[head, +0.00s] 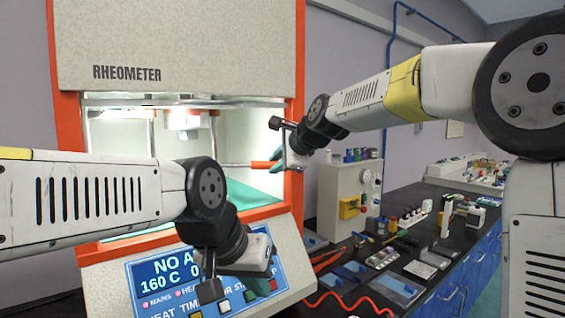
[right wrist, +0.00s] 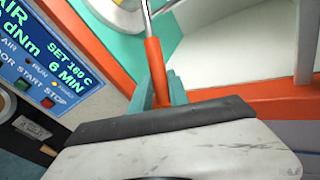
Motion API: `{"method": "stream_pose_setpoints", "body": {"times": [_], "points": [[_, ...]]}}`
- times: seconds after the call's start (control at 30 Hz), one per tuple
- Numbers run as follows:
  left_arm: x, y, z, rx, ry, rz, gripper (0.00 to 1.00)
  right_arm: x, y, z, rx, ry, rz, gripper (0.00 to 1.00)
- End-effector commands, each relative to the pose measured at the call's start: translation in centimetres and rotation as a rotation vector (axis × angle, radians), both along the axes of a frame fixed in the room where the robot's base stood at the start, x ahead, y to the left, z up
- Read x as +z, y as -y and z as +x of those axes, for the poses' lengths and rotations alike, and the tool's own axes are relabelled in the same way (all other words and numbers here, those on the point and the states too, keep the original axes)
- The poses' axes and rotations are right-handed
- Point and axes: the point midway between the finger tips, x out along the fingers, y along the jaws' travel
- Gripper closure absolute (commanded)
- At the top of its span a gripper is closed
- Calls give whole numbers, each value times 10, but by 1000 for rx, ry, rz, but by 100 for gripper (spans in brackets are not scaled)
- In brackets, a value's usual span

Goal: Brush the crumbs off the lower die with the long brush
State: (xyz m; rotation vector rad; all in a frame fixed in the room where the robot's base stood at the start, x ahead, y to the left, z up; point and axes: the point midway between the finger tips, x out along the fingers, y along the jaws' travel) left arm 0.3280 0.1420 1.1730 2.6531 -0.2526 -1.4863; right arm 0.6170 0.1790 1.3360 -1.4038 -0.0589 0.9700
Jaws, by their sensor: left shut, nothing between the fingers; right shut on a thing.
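The long brush shows by its orange handle (head: 262,165) and thin metal shaft (head: 233,164), which reaches left into the open, lit chamber of the rheometer. My right gripper (head: 280,161) is shut on the handle at the chamber's right edge. In the right wrist view the handle (right wrist: 156,72) stands between teal fingers (right wrist: 166,92), and the shaft runs out at the top. The bristles are out of sight. A round pale part (right wrist: 118,12), perhaps the lower die, is cut off there. I cannot make out crumbs. My left gripper (head: 259,285) is shut and empty before the control panel.
The rheometer's orange frame (head: 298,100) borders the chamber opening closely. An upper cylindrical part (head: 182,119) hangs inside. My left arm covers the chamber's lower left. The black bench (head: 405,205) at right holds a beige device (head: 345,200) and many small items.

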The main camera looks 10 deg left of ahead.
Motion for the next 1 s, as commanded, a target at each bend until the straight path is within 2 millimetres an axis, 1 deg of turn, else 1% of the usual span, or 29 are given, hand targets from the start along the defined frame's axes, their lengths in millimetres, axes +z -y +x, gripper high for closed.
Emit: {"method": "stream_pose_setpoints", "body": {"times": [0.2,1.0], "points": [[0,0,0,0,0,0,100,1,20,-19,-1,0,2,100],[0,0,0,0,0,0,100,1,88,-85,-1,2,2,100]]}}
